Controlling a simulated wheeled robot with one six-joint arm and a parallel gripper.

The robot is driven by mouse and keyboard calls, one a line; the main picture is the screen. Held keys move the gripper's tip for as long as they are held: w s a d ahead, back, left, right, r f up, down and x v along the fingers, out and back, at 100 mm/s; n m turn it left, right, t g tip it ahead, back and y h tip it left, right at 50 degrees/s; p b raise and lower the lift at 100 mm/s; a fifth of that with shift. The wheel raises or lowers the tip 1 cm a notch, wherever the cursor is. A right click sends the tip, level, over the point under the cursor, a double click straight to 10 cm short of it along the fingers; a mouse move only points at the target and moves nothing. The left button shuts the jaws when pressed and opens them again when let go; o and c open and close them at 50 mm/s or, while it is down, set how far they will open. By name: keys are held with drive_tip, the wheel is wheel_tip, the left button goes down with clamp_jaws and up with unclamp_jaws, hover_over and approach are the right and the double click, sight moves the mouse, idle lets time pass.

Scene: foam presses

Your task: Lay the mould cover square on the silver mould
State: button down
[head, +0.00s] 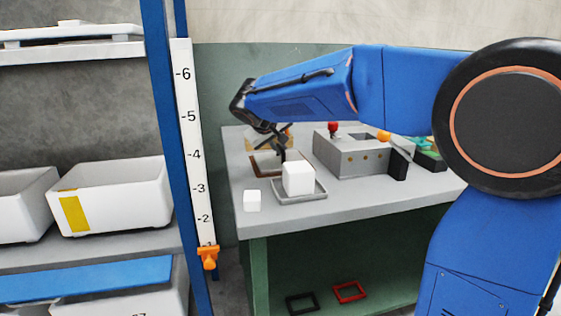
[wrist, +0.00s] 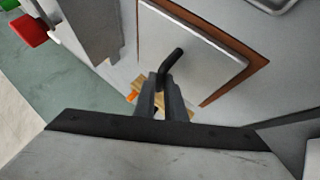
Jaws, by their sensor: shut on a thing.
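The mould cover (wrist: 205,45) is a flat light-grey plate with a bent black handle (wrist: 172,66). My gripper (wrist: 160,84) is shut on this handle. The plate shows over a brown square board (wrist: 238,86), whose edges stick out on two sides; I cannot tell whether it touches. In the head view my gripper (head: 281,150) is at the far left of the table, above the brown board (head: 256,171). A shallow silver-grey tray (head: 300,197) in front holds a white block (head: 298,178). I cannot tell whether this tray is the silver mould.
A small white cube (head: 252,200) stands left of the tray. A grey box (head: 350,160) with a square opening and a red knob (head: 333,127) stands to the right. A yellow-and-orange item (wrist: 150,103) lies behind my fingers.

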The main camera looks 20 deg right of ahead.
sight(279, 160)
drive_tip(key=shift+r, duration=0.15)
wheel_tip(279, 160, up, 10)
idle(0.6)
